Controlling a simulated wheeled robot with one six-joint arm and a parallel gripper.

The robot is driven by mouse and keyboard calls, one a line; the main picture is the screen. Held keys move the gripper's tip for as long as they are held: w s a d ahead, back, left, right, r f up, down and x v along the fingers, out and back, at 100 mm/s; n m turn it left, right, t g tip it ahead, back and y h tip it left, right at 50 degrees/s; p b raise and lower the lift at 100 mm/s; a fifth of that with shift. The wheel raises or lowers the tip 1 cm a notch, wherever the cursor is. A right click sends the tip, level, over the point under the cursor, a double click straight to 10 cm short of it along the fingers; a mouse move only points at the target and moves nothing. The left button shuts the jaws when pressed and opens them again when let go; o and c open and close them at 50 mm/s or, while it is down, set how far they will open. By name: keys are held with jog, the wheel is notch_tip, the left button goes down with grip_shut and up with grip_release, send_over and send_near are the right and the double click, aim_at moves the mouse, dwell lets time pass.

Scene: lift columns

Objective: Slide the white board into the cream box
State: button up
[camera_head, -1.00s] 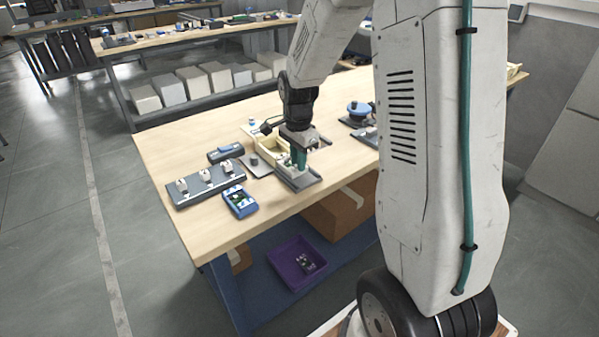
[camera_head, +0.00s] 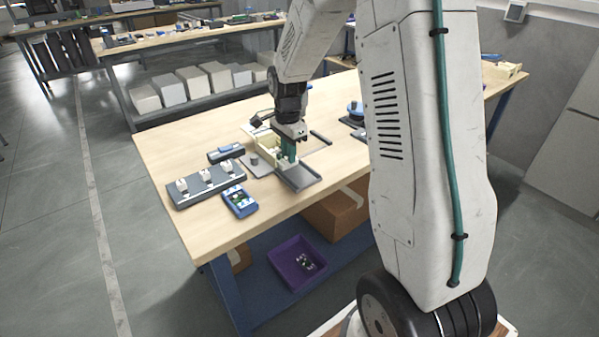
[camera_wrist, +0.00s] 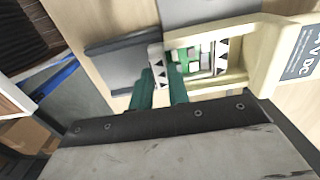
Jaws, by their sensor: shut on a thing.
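The cream box (camera_head: 265,150) stands on the wooden table, partly hidden behind my gripper in the head view. In the wrist view its open frame (camera_wrist: 262,60) fills the right side. My gripper (camera_head: 288,155) points down at the box; its green fingers also show in the wrist view (camera_wrist: 158,88). They are shut on the white board (camera_wrist: 156,65), whose white end strip shows at the fingertips. Its green face with pale blocks appears to lie within the box walls. How deep the board sits, and whether it touches the walls, I cannot tell.
A dark grey tray (camera_head: 299,178) lies beside the box. A grey rack with white parts (camera_head: 206,184), a blue meter (camera_head: 239,201) and a blue-grey device (camera_head: 226,153) stand to the left. A purple bin (camera_head: 297,262) is below. The table's front left is clear.

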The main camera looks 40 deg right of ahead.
jog(key=shift+w, duration=1.15)
jog(key=o, duration=0.7)
jog(key=shift+o, duration=0.2)
jog(key=shift+r, duration=0.1)
jog(key=shift+r, duration=2.95)
